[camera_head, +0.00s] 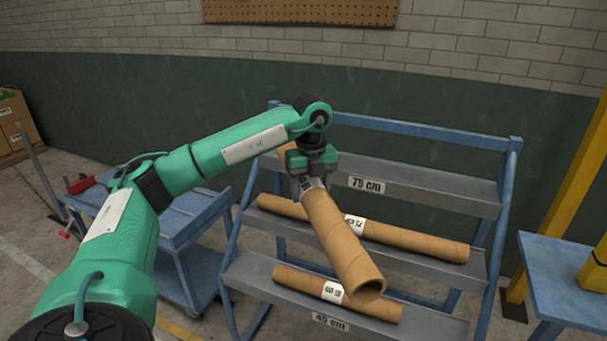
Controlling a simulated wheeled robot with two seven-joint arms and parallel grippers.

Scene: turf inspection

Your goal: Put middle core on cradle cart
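A longer core (415,240) with a white label lies on the middle shelf, partly hidden behind the held one. A shorter labelled core (298,281) lies on the bottom shelf, also partly covered. A blue wheeled cart (190,222) stands left of the rack, partly hidden by my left arm. My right gripper is out of view.
The blue and grey rack (510,165) has a 75 cm label (366,184) on its upper shelf and a 45 cm label (330,321) on its bottom shelf. A blue table (560,270) and a yellow post (570,195) stand at right. Boxes (14,122) sit far left.

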